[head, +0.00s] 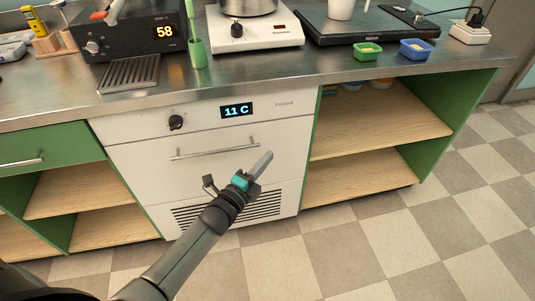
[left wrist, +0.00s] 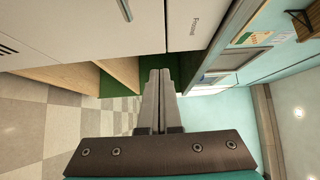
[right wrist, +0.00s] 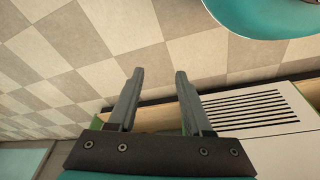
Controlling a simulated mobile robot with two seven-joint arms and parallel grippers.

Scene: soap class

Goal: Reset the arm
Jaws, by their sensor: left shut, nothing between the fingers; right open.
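My left arm comes in from the lower left in the head view. Its gripper (head: 262,163) is raised in front of the white drawer unit (head: 130,158), below the counter top. In the left wrist view the left gripper (left wrist: 160,75) has its fingers together with nothing between them. My right gripper does not show in the head view. In the right wrist view the right gripper (right wrist: 158,75) has its fingers apart and is empty, with the checkered floor (right wrist: 120,25) and the unit's vent grille (right wrist: 245,105) behind it.
The metal counter (head: 270,68) carries a black device reading 58 (head: 130,35), a green cup (head: 198,55), a white hot plate (head: 255,30), a black board (head: 350,25), a green tray (head: 367,52) and a blue tray (head: 416,50). Open wooden shelves (head: 375,125) stand right of the unit.

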